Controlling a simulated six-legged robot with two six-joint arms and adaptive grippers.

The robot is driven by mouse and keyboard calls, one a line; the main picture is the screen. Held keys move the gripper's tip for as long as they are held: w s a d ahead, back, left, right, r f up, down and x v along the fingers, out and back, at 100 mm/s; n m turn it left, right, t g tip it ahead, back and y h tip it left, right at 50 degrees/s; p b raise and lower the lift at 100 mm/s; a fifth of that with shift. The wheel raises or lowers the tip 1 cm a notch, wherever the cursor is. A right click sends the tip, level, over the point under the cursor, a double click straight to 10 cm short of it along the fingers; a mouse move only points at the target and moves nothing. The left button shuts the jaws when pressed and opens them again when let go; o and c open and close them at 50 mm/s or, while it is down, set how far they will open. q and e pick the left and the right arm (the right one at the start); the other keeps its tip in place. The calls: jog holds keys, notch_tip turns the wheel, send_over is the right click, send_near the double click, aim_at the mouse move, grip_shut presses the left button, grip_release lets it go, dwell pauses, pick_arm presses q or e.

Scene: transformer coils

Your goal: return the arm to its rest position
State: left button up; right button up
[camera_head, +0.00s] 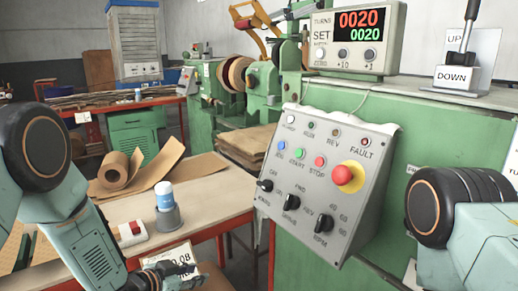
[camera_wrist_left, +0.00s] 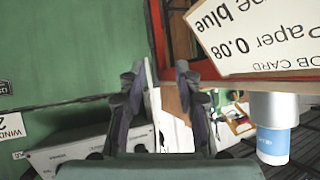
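My left arm comes in from the left in the head view, over the front of the wooden-topped table. My left gripper (camera_head: 178,272) is low in that view, by the job card (camera_head: 176,257). In the left wrist view the two dark fingers (camera_wrist_left: 166,72) stand apart with nothing held between them. The job card (camera_wrist_left: 260,35) shows there upside down beyond the fingers at the upper right. My right arm shows only in part at the right edge of the head view, and its gripper is out of the picture.
A sloped control panel (camera_head: 325,180) with knobs and a red stop button stands right of my left gripper. A white-and-blue bottle (camera_head: 164,196), a red-and-white box (camera_head: 131,232) and a brown paper roll (camera_head: 114,170) are on the table (camera_head: 215,190). A green winding machine stands behind.

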pick_arm(q)
jog(key=s+a+f+n+g+y, duration=0.25)
jog(key=s+f, duration=0.35)
jog(key=s, duration=0.4)
jog(key=s+a+f+n+g+y, duration=0.25)
jog(key=s+f+n, duration=0.2)
jog(key=s, duration=0.55)
jog(key=s+f+g, duration=0.1)
jog(key=s+g, duration=0.1)
jog(key=s, duration=0.8)
jog(key=s+a+f+n+g+y, duration=0.1)
jog(key=s+f+g, duration=0.1)
jog(key=s, duration=0.8)
jog(key=shift+a+g, duration=0.15)
jog(key=shift+g, duration=0.35)
